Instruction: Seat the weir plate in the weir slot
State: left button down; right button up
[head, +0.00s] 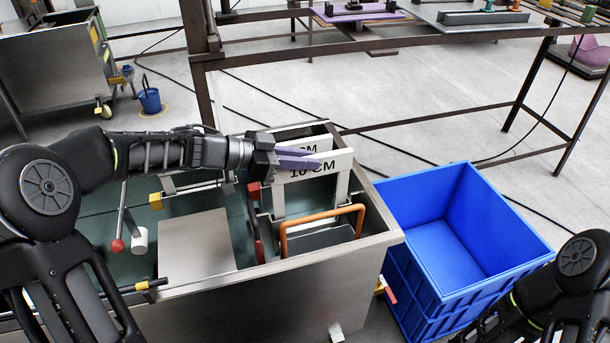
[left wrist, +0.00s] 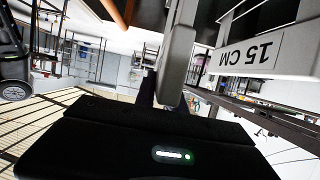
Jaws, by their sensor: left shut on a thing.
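A pale weir plate (head: 325,166) marked 10 CM stands roughly upright over the right part of the steel tank (head: 310,275). A second pale edge marked CM (head: 307,150) shows behind it. My left gripper (head: 300,158) is shut at the top edge of the pale plates; which one it grips is hard to tell. The weir slot cannot be made out clearly, and the lower plate edges are partly hidden. My right gripper is out of view.
An orange handle (head: 322,222) rises in front of the plate. A red-knobbed lever (head: 118,245) and a flat steel cover (head: 195,243) are at the left of the tank. An empty blue crate (head: 455,245) stands to the right. A steel-framed bench (head: 400,45) is behind.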

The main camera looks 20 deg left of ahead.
aim_at(311, 197)
pick_arm(q)
notch_tip(311, 197, down, 4)
jog(key=shift+f+b, duration=0.1)
jog(key=shift+b, duration=0.35)
jog(key=shift+f, duration=0.1)
jog(key=c, duration=1.4)
grip_release()
